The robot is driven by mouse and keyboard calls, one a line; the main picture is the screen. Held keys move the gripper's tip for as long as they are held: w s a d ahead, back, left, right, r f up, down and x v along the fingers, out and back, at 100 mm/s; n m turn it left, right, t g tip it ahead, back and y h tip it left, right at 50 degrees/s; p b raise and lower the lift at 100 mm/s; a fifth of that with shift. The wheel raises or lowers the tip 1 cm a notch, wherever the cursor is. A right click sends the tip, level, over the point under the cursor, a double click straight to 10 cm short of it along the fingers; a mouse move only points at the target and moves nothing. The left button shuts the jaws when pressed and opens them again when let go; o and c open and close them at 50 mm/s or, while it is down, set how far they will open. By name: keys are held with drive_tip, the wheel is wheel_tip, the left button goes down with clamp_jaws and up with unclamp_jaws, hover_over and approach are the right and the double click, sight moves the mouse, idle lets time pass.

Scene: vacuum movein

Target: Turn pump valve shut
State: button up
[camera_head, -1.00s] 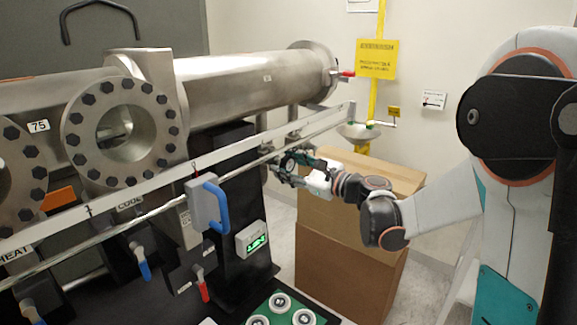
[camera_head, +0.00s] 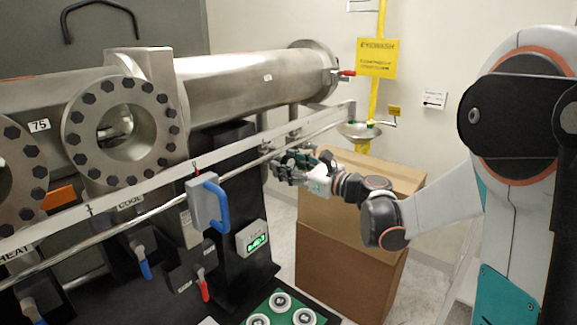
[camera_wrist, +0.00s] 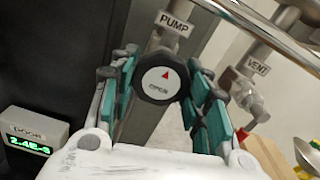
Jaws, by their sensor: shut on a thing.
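The pump valve is a black round knob (camera_wrist: 158,84) with a white face and a red arrow, below a PUMP label (camera_wrist: 174,23) in the wrist view. The arrow points up toward the label. My gripper (camera_wrist: 160,92) is shut on the knob, with one teal-padded finger on each side of it. In the head view my gripper (camera_head: 288,164) is at the pipe behind the long rail, and its fingers hide the knob there.
A vent valve (camera_wrist: 246,95) with a VENT label stands to the right. A green-lit display box (camera_head: 252,238) is on the dark post. A metal rail (camera_head: 240,152) crosses in front. Stacked cardboard boxes (camera_head: 345,270) stand below my arm.

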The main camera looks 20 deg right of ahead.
drive_tip(key=o, duration=1.1)
drive_tip(key=v, duration=1.2)
